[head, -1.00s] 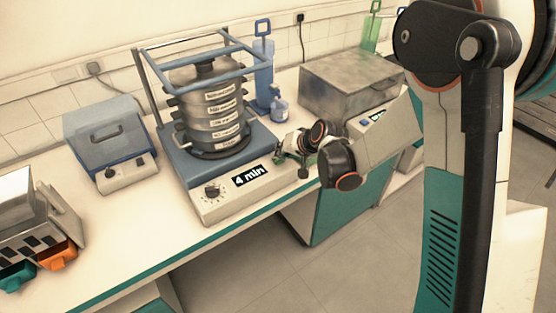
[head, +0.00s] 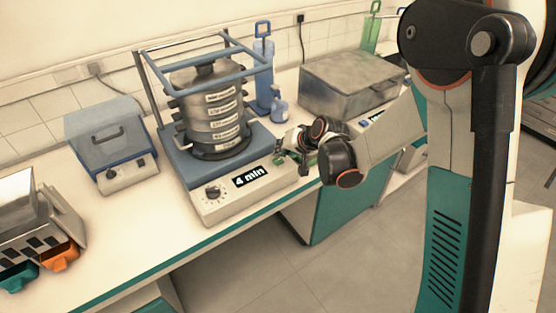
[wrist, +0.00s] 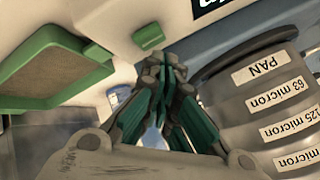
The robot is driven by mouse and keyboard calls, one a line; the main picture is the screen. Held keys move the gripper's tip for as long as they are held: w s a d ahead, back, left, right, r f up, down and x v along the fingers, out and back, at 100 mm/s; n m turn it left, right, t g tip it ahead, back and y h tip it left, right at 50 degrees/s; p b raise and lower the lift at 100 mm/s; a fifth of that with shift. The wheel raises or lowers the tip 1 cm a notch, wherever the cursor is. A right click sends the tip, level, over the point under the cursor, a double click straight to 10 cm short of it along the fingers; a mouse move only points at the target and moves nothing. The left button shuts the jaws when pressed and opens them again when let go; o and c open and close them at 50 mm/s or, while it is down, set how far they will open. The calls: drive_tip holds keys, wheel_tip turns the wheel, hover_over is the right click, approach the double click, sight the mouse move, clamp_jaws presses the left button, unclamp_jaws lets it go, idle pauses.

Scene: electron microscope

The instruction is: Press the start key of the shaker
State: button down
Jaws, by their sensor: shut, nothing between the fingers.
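The shaker (head: 215,195) stands on the bench with a stack of labelled sieves (head: 212,105) under a blue frame. Its front panel has a knob (head: 214,192) and a "4 min" display (head: 251,177). In the wrist view, a green key (wrist: 148,35) sits on the pale panel near the dark display (wrist: 210,5). My gripper (wrist: 166,68) is shut and empty, its tips just short of the key in the picture; I cannot tell whether they touch. In the head view my gripper (head: 283,158) is at the right end of the shaker's panel, and the key cannot be made out.
A green-rimmed tray-like thing (wrist: 28,58) is left of the tips in the wrist view. Blue bottles (head: 279,110) stand behind my gripper. A grey metal box (head: 340,85) is to the right, a blue-lidded device (head: 105,140) to the left.

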sight(282, 159)
drive_tip(key=shift+r+p, duration=1.55)
drive_tip(key=shift+r, duration=0.95)
drive_tip(key=s+d+r+h, duration=0.3)
drive_tip(key=s+d+r, duration=0.6)
drive_tip(key=s+r, duration=0.4)
drive_tip(key=s+d+h, duration=0.1)
drive_tip(key=s+d, duration=0.2)
drive_tip(key=s, duration=0.3)
drive_tip(key=s+d+r+h, duration=0.1)
drive_tip(key=s+d, duration=0.2)
drive_tip(key=s, duration=0.3)
drive_tip(key=s+d+n+h, duration=0.1)
drive_tip(key=s+d, duration=0.2)
drive_tip(key=s, duration=0.3)
drive_tip(key=shift+s+d+r, duration=0.25)
drive_tip(key=shift+d+r, duration=0.05)
drive_tip(key=shift+r, duration=0.05)
